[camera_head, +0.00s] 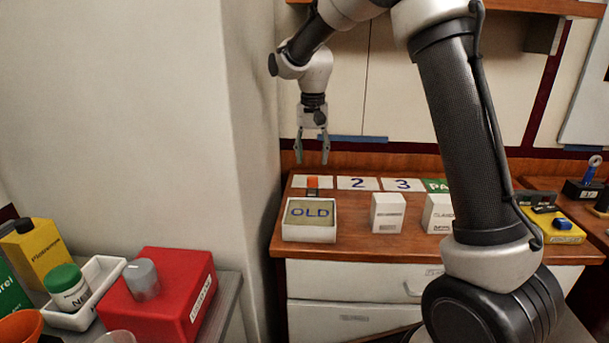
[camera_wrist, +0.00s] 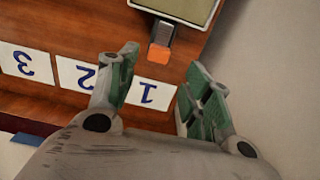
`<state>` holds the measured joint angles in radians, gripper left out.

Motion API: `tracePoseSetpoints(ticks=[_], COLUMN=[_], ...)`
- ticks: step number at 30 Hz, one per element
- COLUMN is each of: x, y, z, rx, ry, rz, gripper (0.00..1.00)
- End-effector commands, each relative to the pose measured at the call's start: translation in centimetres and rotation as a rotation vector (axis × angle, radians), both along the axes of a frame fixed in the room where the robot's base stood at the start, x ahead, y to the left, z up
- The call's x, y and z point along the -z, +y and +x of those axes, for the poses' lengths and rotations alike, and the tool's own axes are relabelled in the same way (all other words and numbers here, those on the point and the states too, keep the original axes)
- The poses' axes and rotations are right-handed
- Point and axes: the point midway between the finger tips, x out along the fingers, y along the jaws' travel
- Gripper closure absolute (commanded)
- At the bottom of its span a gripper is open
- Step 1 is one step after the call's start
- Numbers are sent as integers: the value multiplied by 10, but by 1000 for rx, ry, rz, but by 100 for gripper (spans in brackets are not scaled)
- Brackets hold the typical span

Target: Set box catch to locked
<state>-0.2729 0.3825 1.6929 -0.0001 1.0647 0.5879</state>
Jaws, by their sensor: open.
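A white box labelled "OLD" (camera_head: 309,219) sits on the wooden counter at the left end. An orange-tipped catch (camera_head: 312,182) on a dark base sticks up at its back edge. In the wrist view the catch's orange tip (camera_wrist: 159,54) shows on a dark grey piece against the edge of the box (camera_wrist: 180,8). My gripper (camera_head: 313,162) is above and behind the catch, pointing down, open and empty. In the wrist view my gripper's green-padded fingers (camera_wrist: 158,90) stand apart, with the catch beyond them, not touched. I cannot tell the catch's setting.
Number cards, including "2" (camera_head: 358,183) and "3" (camera_head: 402,184), lie along the back. Two small white boxes (camera_head: 387,213) (camera_head: 438,214) stand right of the box. A wall (camera_head: 240,160) is close on the left. A red box (camera_head: 170,293) stands on a side table.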

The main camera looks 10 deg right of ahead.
Motion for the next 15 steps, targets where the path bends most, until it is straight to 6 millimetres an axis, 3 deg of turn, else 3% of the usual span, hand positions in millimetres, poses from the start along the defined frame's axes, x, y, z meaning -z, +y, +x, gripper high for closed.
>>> tracePoseSetpoints(ticks=[9, 15], x=[52, 70], y=[0, 0], z=[-1, -1], rx=[0, -1], ry=[5, 2], rz=[-2, 0], gripper=[50, 50])
